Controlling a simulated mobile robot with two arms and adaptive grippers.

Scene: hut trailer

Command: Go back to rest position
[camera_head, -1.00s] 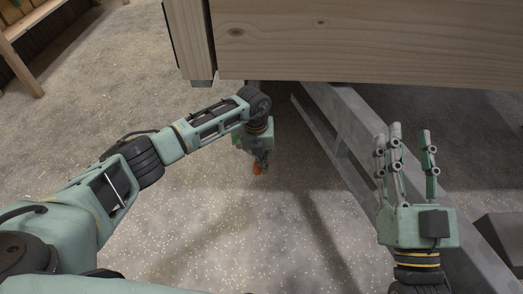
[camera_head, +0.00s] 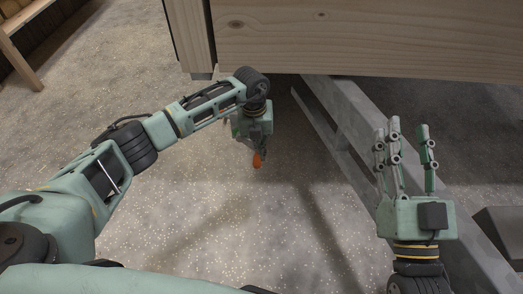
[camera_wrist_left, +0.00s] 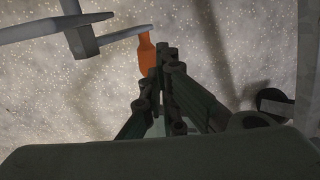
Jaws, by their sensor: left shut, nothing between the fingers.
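My left gripper (camera_head: 262,152) points down toward the floor in the head view, under the forearm. Its fingers are together and empty; they also show closed in the left wrist view (camera_wrist_left: 168,50). An orange, bottle-shaped thing (camera_head: 257,161) shows just below the fingertips. In the left wrist view the orange thing (camera_wrist_left: 146,62) appears beside and beyond the fingers; I cannot tell whether it touches them. My right gripper (camera_head: 407,145) is at the right of the head view, fingers pointing up, spread apart and empty.
A wooden beam (camera_head: 370,40) of the trailer spans the top, close above the left wrist. A grey metal frame (camera_head: 345,120) runs diagonally behind the right gripper. A wooden bench (camera_head: 22,50) stands far left. The speckled floor (camera_head: 230,220) is clear in the middle.

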